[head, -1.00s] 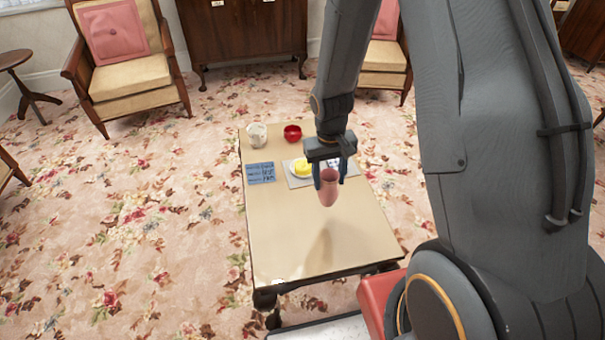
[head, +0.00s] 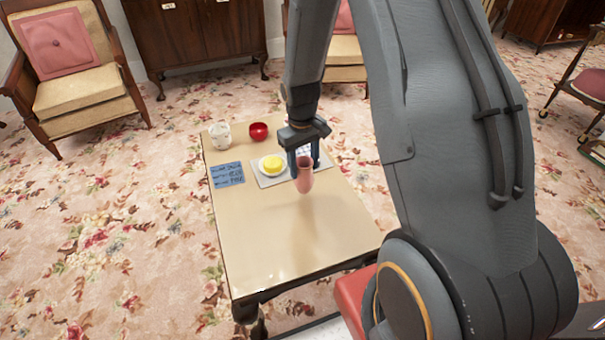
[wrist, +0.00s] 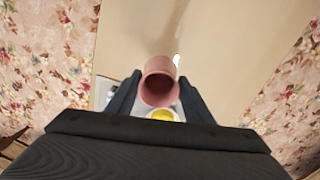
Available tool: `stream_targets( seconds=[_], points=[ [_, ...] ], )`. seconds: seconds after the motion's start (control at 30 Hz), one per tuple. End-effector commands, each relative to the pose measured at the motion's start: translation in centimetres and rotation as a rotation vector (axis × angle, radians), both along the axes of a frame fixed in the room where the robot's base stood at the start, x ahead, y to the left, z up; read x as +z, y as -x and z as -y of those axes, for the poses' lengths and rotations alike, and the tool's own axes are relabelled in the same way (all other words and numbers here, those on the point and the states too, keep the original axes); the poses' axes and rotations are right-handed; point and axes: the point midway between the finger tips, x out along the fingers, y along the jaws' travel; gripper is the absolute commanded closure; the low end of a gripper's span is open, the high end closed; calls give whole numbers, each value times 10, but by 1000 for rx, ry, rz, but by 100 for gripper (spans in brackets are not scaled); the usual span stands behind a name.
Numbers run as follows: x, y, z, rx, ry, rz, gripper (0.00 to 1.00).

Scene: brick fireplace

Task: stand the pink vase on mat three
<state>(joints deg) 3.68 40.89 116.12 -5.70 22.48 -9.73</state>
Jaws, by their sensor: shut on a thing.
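The pink vase (head: 304,178) is upright between the fingers of my gripper (head: 304,163), held above the table's middle. In the wrist view the vase (wrist: 159,84) shows its open mouth, with the fingers of my gripper (wrist: 158,98) on both sides. A grey mat (head: 266,181) lies just behind and left of the vase. It bears a white plate with a yellow thing (head: 271,165). My gripper hides the mat's right part. I cannot read any mat number.
A blue card with writing (head: 227,174) lies at the left edge. A pale mottled cup (head: 219,136) and a red bowl (head: 258,131) stand at the back. Armchairs (head: 70,75) and a cabinet stand beyond.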

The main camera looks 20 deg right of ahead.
Motion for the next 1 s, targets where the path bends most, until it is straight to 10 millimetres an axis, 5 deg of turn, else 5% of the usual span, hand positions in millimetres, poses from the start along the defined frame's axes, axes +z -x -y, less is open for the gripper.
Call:
stream_targets(
  seconds=[0.27,0.63,0.67,0.73,1.0],
  points=[
    [-34,0,0,-1,-1,-1,81],
    [-38,0,0,-1,0,0,81],
    [-37,0,0,-1,0,0,48],
    [-37,0,0,-1,0,0,36],
    [-37,0,0,-1,0,0,34]
  ],
)
